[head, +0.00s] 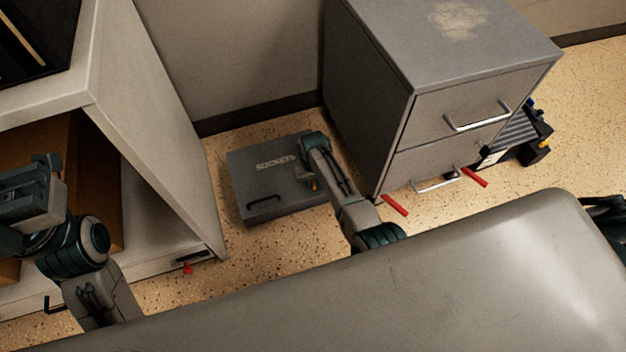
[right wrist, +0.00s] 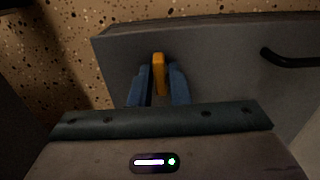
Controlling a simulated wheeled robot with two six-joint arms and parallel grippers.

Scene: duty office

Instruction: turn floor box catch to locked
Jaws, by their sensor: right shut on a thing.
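The floor box (head: 275,200) is a grey flat box marked SOCKETS, with a dark handle (head: 263,206) on its lid. It lies on the floor between the shelf unit and the drawer cabinet. Its catch is a small orange tab, seen in the right wrist view (right wrist: 158,70) upright between blue fingers. My right gripper (head: 313,183) reaches down to the box's right side and is shut on the catch; in the head view the arm hides most of it. My left gripper (head: 42,178) is raised at the left, in front of the shelf unit, away from the box; its fingers are unclear.
A grey drawer cabinet (head: 460,50) stands close to the right of the box. Red pieces (head: 395,205) show near its foot. A pale shelf unit (head: 160,140) stands at the left. Speckled floor (head: 310,225) is clear in front of the box.

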